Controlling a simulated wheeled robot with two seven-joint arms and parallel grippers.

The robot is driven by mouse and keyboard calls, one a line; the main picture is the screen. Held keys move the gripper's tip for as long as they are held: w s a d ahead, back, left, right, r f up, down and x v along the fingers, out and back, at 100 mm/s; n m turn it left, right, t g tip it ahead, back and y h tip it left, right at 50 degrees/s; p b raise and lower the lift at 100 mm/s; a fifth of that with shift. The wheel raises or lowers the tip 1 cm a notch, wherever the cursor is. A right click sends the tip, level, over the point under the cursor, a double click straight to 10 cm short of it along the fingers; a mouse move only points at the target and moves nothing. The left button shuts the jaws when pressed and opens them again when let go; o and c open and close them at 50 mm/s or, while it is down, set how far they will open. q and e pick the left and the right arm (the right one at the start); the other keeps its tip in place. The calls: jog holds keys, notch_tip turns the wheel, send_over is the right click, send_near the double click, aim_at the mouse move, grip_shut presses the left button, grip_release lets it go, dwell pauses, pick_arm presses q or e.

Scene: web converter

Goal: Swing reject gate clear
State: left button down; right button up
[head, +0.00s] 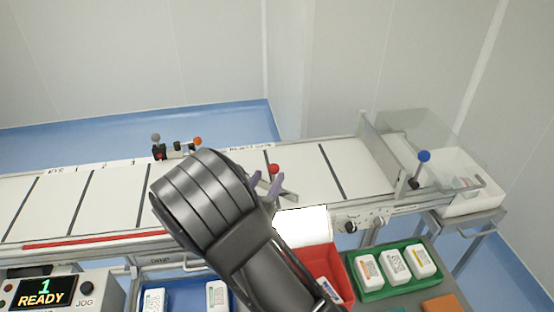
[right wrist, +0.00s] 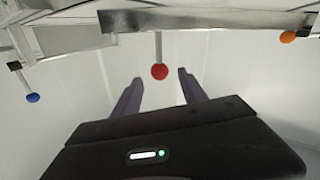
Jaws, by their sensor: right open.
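The reject gate (head: 290,195) is a grey metal bar over the white conveyor belt, just right of my right gripper in the head view. A red ball knob (head: 274,169) stands up from it. The right wrist view shows the knob (right wrist: 159,72) on a short pale stem joined to the gate bar (right wrist: 205,22). My right gripper (head: 266,186) is open, its two purple-grey fingers on either side of the knob in the wrist view. I cannot tell whether they touch it. My right forearm hides part of the belt and gate. My left gripper is not in view.
A blue-knobbed lever (head: 424,156) stands by the clear cover (head: 436,140) at right. An orange knob (head: 197,141) is at the belt's far edge. In front are a red bin (head: 322,262), a green tray (head: 376,292) of white bottles and a control box (head: 98,290) reading READY.

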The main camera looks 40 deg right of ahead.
jog(key=shift+p+x, duration=0.7)
jog(key=shift+x, duration=3.25)
grip_shut()
